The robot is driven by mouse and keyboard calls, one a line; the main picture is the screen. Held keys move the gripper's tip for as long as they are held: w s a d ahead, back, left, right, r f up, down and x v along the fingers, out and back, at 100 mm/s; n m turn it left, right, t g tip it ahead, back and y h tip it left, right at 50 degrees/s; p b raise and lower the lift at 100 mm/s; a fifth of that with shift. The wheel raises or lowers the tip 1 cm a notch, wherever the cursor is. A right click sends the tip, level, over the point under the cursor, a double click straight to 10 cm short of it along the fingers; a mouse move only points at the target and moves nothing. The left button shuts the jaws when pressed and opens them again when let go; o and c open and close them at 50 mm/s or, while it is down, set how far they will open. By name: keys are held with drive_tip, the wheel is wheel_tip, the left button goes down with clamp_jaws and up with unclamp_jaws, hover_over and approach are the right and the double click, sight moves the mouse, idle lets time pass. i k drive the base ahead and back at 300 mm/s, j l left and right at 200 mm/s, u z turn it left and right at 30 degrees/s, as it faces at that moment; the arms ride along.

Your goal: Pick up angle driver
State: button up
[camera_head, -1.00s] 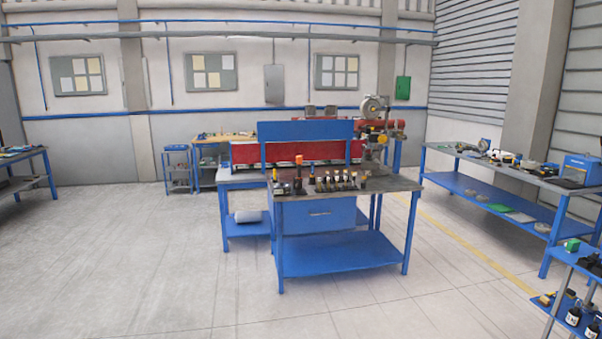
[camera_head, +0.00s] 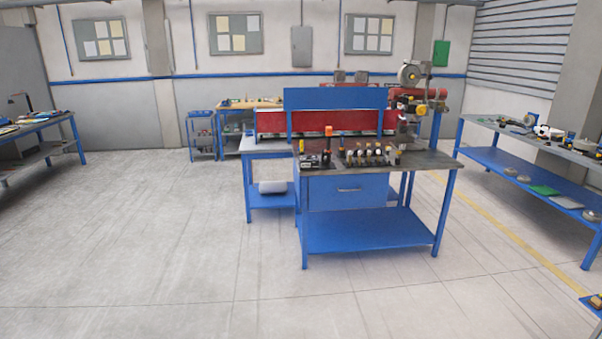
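I cannot tell which item is the angle driver; the tools are too small to make out. The blue workbench (camera_head: 430,162) stands right of centre, with a dark top holding several small tools. At its left end are a small dark item with yellow (camera_head: 302,146) and an upright orange-topped item (camera_head: 328,131). A row of small dark items with pale and yellow tops (camera_head: 370,154) lies across its middle. My gripper is not in view.
A grey machine (camera_head: 410,75) rises behind the bench's right end. A loaded blue table (camera_head: 540,137) stands at right, another (camera_head: 45,120) at far left. A small blue cart (camera_head: 202,135) is by the back wall. The floor (camera_head: 150,260) in front is clear.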

sight(329, 130)
drive_tip(key=i, duration=2)
drive_tip(key=i+j+z, duration=0.15)
drive_tip(key=i, duration=0.35)
drive_tip(key=i+j+z, duration=0.15)
drive_tip(key=i, duration=0.35)
drive_tip(key=i+j+z, duration=0.15)
drive_tip(key=i, duration=0.3)
drive_tip(key=i+j+z, duration=0.15)
drive_tip(key=i+j, duration=0.15)
drive_tip(key=i, duration=0.15)
drive_tip(key=i+j+z, duration=0.35)
drive_tip(key=i, duration=0.15)
